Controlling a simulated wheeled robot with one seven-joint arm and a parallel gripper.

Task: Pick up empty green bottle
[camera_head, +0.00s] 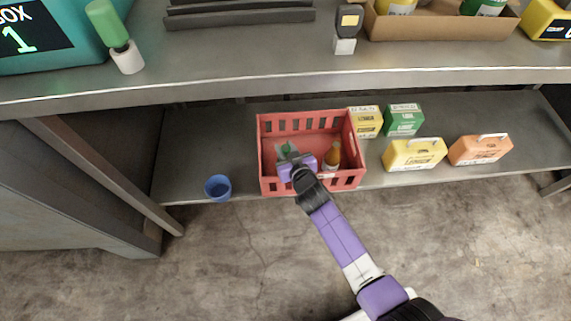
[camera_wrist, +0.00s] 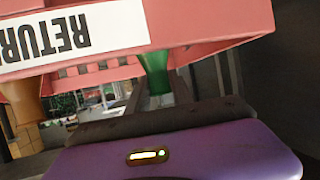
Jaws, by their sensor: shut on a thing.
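A red crate (camera_head: 312,114) sits on the lower shelf. My gripper (camera_head: 289,157) reaches into its left part from the front. The green bottle (camera_head: 286,147) shows only in part there, mostly hidden by my gripper. In the wrist view the green bottle (camera_wrist: 155,72) stands between the fingers of my gripper (camera_wrist: 158,98), which are shut on it. The crate's wall (camera_wrist: 220,18) with its label fills the top of the wrist view, upside down.
A brown bottle (camera_head: 333,156) stands in the crate's right part, close to my gripper. A blue cup (camera_head: 218,187) is at the shelf's front edge, left of the crate. Yellow (camera_head: 414,153), green (camera_head: 404,119) and orange (camera_head: 480,149) boxes stand to the right.

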